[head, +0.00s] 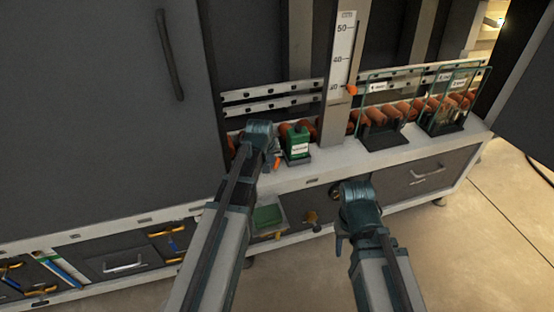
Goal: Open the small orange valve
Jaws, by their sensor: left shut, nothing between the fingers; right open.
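A small orange piece (277,160) shows beside the head of my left gripper (262,140), left of a green bottle; it may be the small orange valve, but I cannot tell. Another small orange piece (352,90) sits at the foot of the white gauge scale. My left gripper is shut and empty at the ledge's front; its fingertips are mostly hidden, and I cannot tell whether it touches the orange piece. My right gripper (352,195) is open and empty, low in front of the drawers, apart from both orange pieces. Its fingers are largely hidden.
The green bottle (297,143) stands on the white ledge (318,160) close to my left gripper. Wire racks (384,137) stand farther right, before a row of orange-brown cylinders (405,108). A small green-floored tray (267,216) and a dull orange knob (311,217) sit below the ledge. Floor at right is clear.

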